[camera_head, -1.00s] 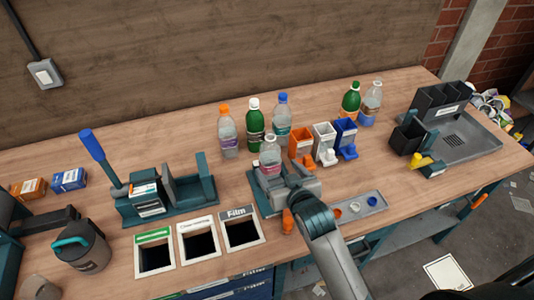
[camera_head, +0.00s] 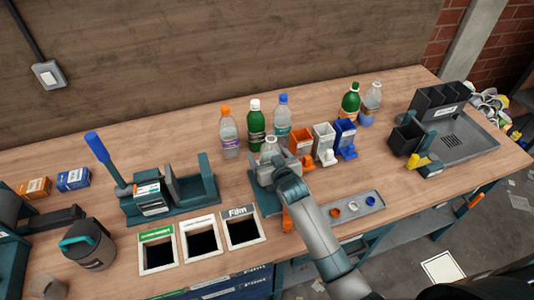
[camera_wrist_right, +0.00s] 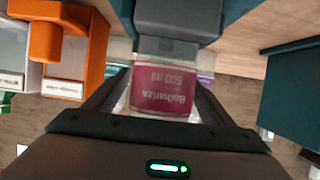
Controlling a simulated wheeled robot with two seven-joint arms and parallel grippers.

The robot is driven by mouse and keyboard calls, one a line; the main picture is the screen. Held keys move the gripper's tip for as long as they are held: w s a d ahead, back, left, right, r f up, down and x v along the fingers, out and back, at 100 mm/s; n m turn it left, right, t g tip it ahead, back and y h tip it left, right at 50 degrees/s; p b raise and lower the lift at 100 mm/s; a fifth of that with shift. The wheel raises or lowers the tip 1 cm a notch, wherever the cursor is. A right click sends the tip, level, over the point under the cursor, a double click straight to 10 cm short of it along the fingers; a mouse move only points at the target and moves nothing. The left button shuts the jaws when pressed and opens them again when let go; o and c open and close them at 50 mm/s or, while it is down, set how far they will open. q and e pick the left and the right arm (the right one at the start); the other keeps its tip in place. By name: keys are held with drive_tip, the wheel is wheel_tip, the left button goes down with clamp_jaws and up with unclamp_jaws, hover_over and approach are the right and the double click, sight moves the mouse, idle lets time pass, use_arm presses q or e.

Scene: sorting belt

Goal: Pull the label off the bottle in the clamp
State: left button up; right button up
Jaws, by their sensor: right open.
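The clear bottle (camera_head: 270,144) stands upright in the clamp, with only its upper part showing in the head view. Its pink label (camera_wrist_right: 165,92), with white print, shows in the right wrist view. The clamp's teal base (camera_head: 262,200) is partly hidden by my right arm. My right gripper (camera_wrist_right: 162,100) is open, with its dark fingers on either side of the labelled part of the bottle. I cannot tell whether the fingers touch the label. A grey block (camera_wrist_right: 178,20) lies just beyond the label in that view. My left gripper is not in view.
Orange (camera_head: 301,142), white (camera_head: 324,138) and blue (camera_head: 345,132) bins stand right of the clamp. Several bottles stand behind it. The Film opening (camera_head: 241,229) lies to its front left. A grey cap tray (camera_head: 357,206) is at front right.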

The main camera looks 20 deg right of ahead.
drive_tip(key=c, duration=1.1)
drive_tip(key=shift+o, duration=0.7)
drive_tip(key=shift+r+p, duration=1.6)
drive_tip(key=shift+p, duration=0.2)
drive_tip(key=shift+r+p, duration=1.2)
wheel_tip(320, 180, up, 2)
drive_tip(key=shift+r+p, duration=0.2)
drive_tip(key=shift+p, duration=0.3)
drive_tip(key=shift+r, duration=0.1)
